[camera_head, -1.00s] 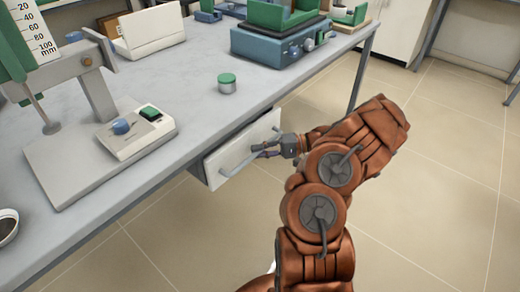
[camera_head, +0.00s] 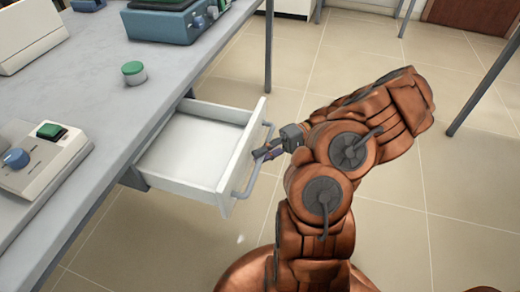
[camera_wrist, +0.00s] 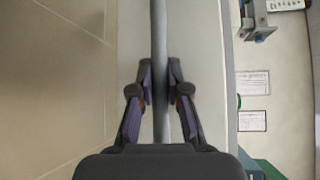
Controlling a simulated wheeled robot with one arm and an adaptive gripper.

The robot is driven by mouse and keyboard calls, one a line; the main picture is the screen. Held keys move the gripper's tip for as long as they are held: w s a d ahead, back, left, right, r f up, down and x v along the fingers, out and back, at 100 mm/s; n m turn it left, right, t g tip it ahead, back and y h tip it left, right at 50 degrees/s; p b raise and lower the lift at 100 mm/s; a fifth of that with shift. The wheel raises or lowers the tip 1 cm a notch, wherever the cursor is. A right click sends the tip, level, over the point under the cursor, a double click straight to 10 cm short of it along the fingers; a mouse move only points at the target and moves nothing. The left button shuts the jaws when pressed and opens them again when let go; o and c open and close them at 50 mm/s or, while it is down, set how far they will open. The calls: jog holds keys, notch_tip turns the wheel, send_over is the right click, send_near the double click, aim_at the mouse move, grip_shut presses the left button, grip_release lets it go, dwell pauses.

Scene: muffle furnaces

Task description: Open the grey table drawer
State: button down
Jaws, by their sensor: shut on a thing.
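The drawer (camera_head: 196,147) under the grey table (camera_head: 92,88) is pulled well out, and its empty white inside shows. Its grey bar handle (camera_head: 250,172) runs along the drawer front (camera_head: 243,150). My gripper (camera_head: 262,153) is at the handle, with a finger on either side of the bar. In the wrist view the handle (camera_wrist: 159,45) passes between the two dark fingers (camera_wrist: 160,92), which are shut on it.
On the tabletop are a green-lidded jar (camera_head: 133,73), a white device with a blue knob (camera_head: 38,155) and a blue instrument (camera_head: 180,22). Another table's leg (camera_head: 485,80) stands at the right.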

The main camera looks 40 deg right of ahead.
jog(key=shift+s, duration=0.2)
jog(key=c, duration=1.1)
grip_release()
jog(key=shift+c, duration=0.2)
jog(key=shift+d, duration=0.15)
jog(key=v, duration=0.7)
jog(key=shift+d, duration=0.2)
